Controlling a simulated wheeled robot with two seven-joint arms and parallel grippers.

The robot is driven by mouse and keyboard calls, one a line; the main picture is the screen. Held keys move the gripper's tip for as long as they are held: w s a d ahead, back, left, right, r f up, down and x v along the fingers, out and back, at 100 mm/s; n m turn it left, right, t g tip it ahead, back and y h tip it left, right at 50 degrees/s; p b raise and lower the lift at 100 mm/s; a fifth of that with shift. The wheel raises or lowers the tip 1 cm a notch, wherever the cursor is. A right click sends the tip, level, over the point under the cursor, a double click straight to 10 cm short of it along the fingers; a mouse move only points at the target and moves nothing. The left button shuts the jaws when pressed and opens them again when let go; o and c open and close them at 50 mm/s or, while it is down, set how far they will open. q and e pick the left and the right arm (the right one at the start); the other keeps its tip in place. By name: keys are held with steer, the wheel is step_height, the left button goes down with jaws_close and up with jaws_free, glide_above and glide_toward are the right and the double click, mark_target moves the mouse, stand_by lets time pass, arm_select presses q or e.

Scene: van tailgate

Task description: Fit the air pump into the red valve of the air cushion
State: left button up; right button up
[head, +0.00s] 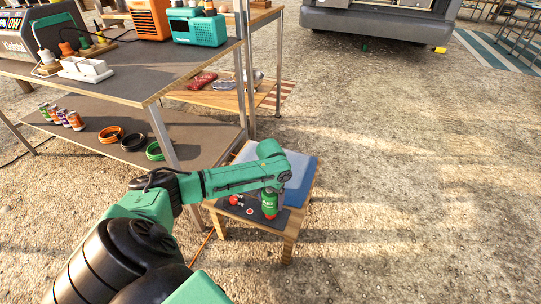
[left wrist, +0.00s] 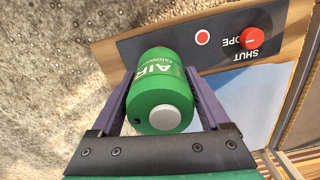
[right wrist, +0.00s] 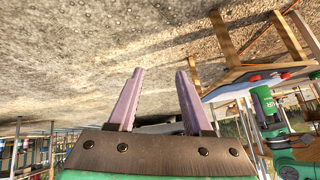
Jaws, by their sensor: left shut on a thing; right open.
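My left gripper (head: 268,190) is shut on the air pump (head: 269,204), a green cylinder with a red lower end. It holds the pump over the dark panel (left wrist: 221,49) on a low wooden stand. In the left wrist view the pump (left wrist: 163,95) sits between both fingers, its white button towards the camera. A red knob (left wrist: 252,38) marked SHUT and OPEN and a flat red disc with a pale rim (left wrist: 203,37) lie beside it. The blue air cushion (head: 298,180) lies behind the panel. Whether the pump's tip touches a valve is hidden. My right gripper (right wrist: 160,72) is open and empty.
A grey workbench (head: 105,62) with an orange box (head: 150,18) and a teal box (head: 198,27) stands at the left. Its lower shelf (head: 185,128) holds cans and cable coils. A van (head: 380,18) stands behind. The gravel on the right is clear.

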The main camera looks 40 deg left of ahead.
arm_select(q)
steer(key=shift+f+b, duration=0.65)
steer(key=shift+b, duration=0.15)
steer(key=shift+f+b, duration=0.7)
steer(key=shift+b, duration=0.25)
steer(key=shift+f+b, duration=0.4)
steer(key=shift+b, duration=0.3)
steer(key=shift+p, duration=0.6)
steer(key=shift+f, duration=0.2)
arm_select(e)
steer(key=a+f+m+t+y, duration=0.1)
steer(key=a+f+t+y, duration=0.1)
steer(key=a+f+t, duration=0.1)
steer(key=shift+w+a+t, duration=0.2)
steer(key=shift+a+t, duration=0.5)
steer(key=shift+a, duration=0.45)
steer(key=shift+f, duration=0.1)
arm_select(q)
steer(key=o, duration=1.6)
steer(key=shift+c, duration=0.2)
